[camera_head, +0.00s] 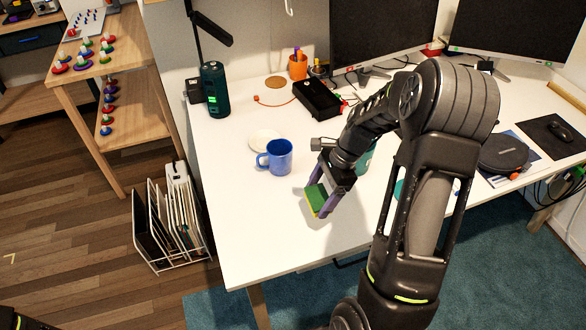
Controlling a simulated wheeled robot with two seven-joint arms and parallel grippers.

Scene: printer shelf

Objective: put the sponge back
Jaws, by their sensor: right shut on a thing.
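A green and yellow sponge (316,200) is between the purple-tipped fingers of my right gripper (327,198). The gripper is shut on it over the front part of the white desk (262,232), to the right of and nearer than a blue mug (280,157). I cannot tell whether the sponge touches the desk top. My right arm comes in from the lower right and hides part of the desk behind it. My left gripper is not in view; only a dark bit of my left arm may show at the bottom left corner.
A white saucer (263,141) lies behind the mug. A dark green cylinder (215,90), an orange pen cup (298,66) and a black box (317,98) stand farther back. A file rack (172,226) stands on the floor at left. The desk's front left is clear.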

